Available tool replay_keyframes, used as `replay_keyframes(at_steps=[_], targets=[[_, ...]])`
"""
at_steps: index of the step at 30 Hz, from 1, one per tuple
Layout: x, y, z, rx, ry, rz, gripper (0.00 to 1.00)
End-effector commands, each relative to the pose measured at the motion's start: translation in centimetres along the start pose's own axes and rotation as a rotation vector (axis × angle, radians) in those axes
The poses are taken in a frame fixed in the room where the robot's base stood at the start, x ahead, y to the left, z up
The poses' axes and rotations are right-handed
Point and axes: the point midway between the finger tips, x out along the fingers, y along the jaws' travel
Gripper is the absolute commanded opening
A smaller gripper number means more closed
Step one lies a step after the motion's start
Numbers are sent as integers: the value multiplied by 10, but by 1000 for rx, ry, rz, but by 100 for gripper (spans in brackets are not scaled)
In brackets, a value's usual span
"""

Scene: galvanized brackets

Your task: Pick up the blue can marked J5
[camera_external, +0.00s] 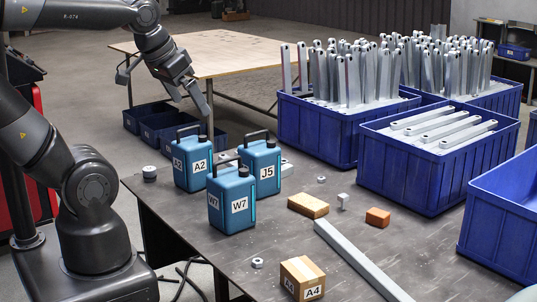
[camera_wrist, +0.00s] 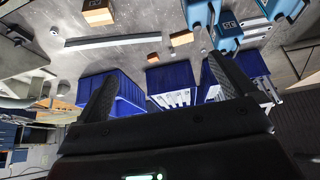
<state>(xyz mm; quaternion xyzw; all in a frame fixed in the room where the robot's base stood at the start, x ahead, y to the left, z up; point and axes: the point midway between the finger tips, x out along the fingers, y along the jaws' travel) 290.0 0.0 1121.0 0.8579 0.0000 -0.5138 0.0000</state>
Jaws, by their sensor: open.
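The blue can marked J5 (camera_external: 260,170) stands upright on the dark table, with a black handle on top. It is behind and right of the blue can W7 (camera_external: 231,203) and right of the blue can A2 (camera_external: 193,161). My gripper (camera_external: 166,97) is open and empty, raised in the air above and left of the cans, apart from J5. In the wrist view, the open fingers (camera_wrist: 161,70) have nothing between them. Blue cans show at the top right there, one of them (camera_wrist: 228,30) in the middle of the group; its label is too small to read.
Blue bins of metal bars (camera_external: 318,130) (camera_external: 437,165) stand right of the cans. A long metal bar (camera_external: 360,260), a labelled box A4 (camera_external: 302,278), and orange and tan blocks (camera_external: 378,217) (camera_external: 308,206) lie on the table. W7 and A2 stand close to J5.

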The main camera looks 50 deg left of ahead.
Motion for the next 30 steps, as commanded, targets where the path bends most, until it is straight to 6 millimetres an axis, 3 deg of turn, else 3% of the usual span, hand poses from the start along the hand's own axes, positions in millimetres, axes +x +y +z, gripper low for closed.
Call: replay_keyframes(at_steps=[6,10,20,30], targets=[[0,0,-2,0,-2,-1,100],[1,-4,-16,-1,-20,-7,100],[25,-33,-99,4,-123,-32,100],[82,-81,-177,6,-234,-44,100]])
